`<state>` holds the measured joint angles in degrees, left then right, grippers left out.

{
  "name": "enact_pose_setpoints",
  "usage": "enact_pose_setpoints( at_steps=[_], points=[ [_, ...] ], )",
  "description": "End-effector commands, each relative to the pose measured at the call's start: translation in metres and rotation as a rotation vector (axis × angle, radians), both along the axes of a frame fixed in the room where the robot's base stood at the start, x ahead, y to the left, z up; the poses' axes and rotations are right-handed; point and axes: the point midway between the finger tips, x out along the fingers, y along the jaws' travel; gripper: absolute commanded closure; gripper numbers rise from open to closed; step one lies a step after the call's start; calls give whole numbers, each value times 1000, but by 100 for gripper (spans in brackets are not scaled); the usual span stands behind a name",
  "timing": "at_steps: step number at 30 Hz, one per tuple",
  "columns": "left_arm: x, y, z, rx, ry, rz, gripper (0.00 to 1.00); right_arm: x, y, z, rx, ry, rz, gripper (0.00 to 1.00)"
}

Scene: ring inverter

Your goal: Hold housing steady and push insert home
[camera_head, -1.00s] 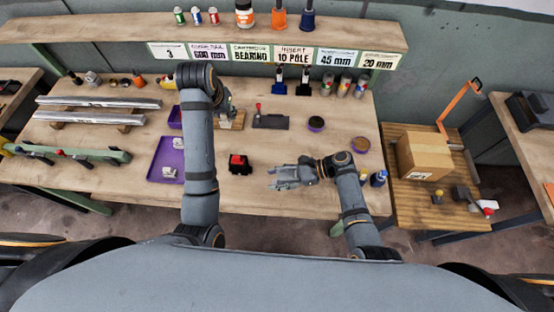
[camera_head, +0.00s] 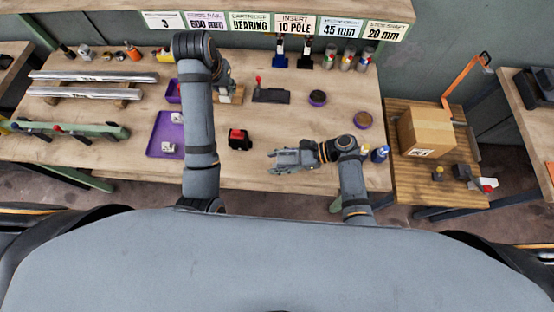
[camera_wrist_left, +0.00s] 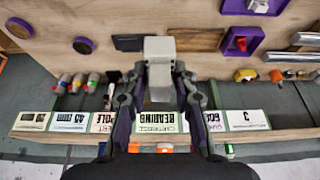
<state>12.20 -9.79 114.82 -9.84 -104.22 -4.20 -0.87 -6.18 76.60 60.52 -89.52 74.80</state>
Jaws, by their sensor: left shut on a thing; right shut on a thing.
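My left gripper (camera_wrist_left: 160,80) is shut on a light grey block (camera_wrist_left: 158,52), which stands between its fingers in the left wrist view. In the head view the left gripper (camera_head: 222,78) is partly hidden behind my left arm, over the back part of the bench. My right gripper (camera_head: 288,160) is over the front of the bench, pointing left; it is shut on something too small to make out. The two grippers are well apart. I cannot tell which held piece is the housing and which the insert.
A black block with a red top (camera_head: 238,138) sits left of my right gripper. A purple tray (camera_head: 158,146) with light pieces lies at left.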

Motion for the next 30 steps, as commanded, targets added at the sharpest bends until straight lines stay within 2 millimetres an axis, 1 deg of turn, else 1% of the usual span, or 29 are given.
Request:
enact_pose_setpoints(
  at_steps=[30],
  points=[
    [0, 0, -28, 0, 0, 0, 100, 1, 0, -42, 0, 0, 0, 100]
  ],
)
